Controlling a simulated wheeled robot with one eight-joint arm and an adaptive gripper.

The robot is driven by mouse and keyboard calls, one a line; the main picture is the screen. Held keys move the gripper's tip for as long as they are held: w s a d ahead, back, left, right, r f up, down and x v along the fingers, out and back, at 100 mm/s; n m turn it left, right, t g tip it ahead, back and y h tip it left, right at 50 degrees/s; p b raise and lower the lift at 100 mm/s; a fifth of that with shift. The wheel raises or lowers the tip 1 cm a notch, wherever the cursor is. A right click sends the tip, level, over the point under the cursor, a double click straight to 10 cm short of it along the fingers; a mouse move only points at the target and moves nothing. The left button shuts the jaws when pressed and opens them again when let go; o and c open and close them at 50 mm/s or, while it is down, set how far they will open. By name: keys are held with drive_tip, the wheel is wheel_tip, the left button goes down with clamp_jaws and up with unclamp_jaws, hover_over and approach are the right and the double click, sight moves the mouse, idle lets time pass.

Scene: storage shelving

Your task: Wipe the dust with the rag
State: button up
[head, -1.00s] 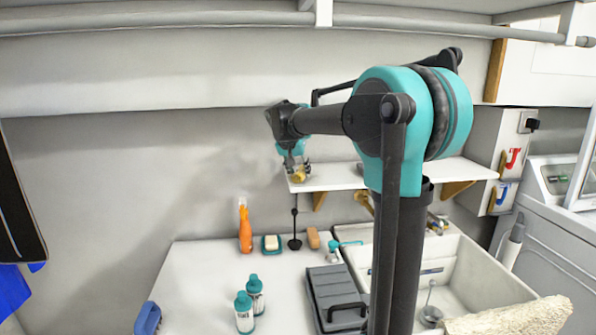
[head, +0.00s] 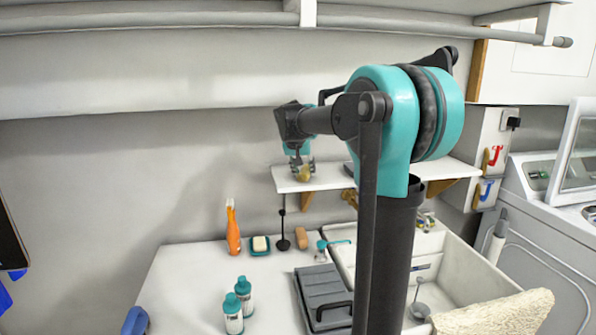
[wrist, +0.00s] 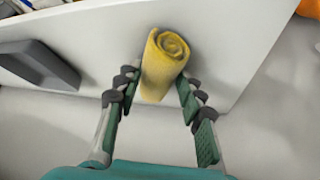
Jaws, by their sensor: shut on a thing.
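The rag is a yellow roll (wrist: 163,66); it also shows in the head view (head: 304,174) at the left end of the white wall shelf (head: 425,168). My gripper (wrist: 158,84) is shut on the rag, with a finger on each side of the roll. In the head view my gripper (head: 301,168) points down over the shelf's left end. In the wrist view the roll's spiral end faces away from the palm, over the white shelf surface. I cannot tell whether the rag touches the shelf. I cannot make out dust clearly on the shelf.
A grey tray (wrist: 42,62) lies on the shelf beside the rag. Below are an orange bottle (head: 233,235), a soap dish (head: 260,252), two teal-capped bottles (head: 233,318), a grey box (head: 320,286) and a sink (head: 462,262). A rail (head: 420,27) runs overhead.

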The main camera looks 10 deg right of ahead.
drive_tip(key=shift+d, duration=0.5)
drive_tip(key=shift+a, duration=0.1)
drive_tip(key=shift+a+r, duration=0.1)
drive_tip(key=shift+a, duration=3.6)
drive_tip(key=shift+w, duration=0.25)
drive_tip(key=shift+d, duration=3.8)
drive_tip(key=shift+f, duration=0.2)
drive_tip(key=shift+s, duration=0.1)
